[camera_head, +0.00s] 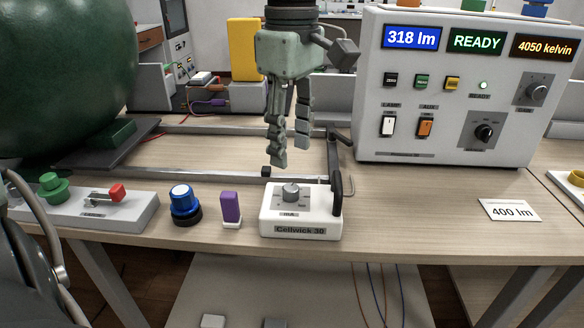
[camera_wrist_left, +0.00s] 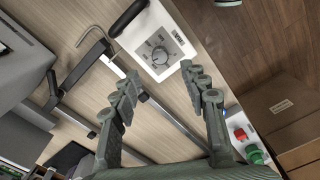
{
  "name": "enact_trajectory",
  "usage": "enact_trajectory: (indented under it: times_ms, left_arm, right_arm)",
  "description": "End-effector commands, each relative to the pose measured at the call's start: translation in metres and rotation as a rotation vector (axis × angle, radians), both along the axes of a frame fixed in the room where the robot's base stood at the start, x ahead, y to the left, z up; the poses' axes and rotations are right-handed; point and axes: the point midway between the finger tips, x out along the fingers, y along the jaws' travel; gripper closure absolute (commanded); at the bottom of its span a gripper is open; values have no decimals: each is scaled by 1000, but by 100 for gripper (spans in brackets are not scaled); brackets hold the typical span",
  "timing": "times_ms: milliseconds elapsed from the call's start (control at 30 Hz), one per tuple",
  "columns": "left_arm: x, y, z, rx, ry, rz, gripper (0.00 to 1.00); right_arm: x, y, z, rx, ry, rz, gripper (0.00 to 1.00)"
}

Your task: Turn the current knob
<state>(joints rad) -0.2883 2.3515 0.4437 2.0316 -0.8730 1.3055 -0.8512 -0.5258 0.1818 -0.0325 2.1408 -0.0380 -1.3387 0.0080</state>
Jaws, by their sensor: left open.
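The current knob (camera_head: 291,191) is a grey dial on top of a small white box (camera_head: 301,226) labelled "Cellwick 30", with "mA" marked below the dial. The box stands near the table's front edge and has a black handle on its right side. My left gripper (camera_head: 291,150) hangs above the knob, fingers pointing down, open and empty, apart from it. In the left wrist view the knob (camera_wrist_left: 160,56) shows beyond the fingertips (camera_wrist_left: 165,82), with nothing between them. My right gripper is not in view.
A white instrument (camera_head: 450,90) shows 318 lm, READY and 4050 kelvin. A 400 lm card (camera_head: 509,210) lies at right. Left of the box stand a purple block (camera_head: 230,207), a blue-topped knob (camera_head: 184,203) and a grey switch box (camera_head: 100,211). A large green sphere (camera_head: 60,70) fills the upper left.

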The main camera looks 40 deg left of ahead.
Motion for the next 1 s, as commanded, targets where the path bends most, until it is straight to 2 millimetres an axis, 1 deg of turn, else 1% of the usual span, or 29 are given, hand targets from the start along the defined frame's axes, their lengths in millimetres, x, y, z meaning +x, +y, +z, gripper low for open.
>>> enact_trajectory:
  times_ms: [200, 400, 533, 800, 867, 1000]
  left_arm:
    - [-1, 0, -35, -3, 4, 2, 56]
    - [0, 0, -62, -4, 0, 4, 56]
    - [0, 0, -70, -5, -1, 4, 56]
    - [0, 0, -72, -5, -3, 5, 56]
    - [0, 0, -72, -5, -3, 5, 62]
    - [0, 0, -72, -5, -3, 5, 79]
  right_arm:
    - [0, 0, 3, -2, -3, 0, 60]
    - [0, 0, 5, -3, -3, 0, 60]
    - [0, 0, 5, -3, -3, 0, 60]
    - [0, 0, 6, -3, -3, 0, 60]
    - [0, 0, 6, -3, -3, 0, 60]
    - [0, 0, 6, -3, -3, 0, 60]
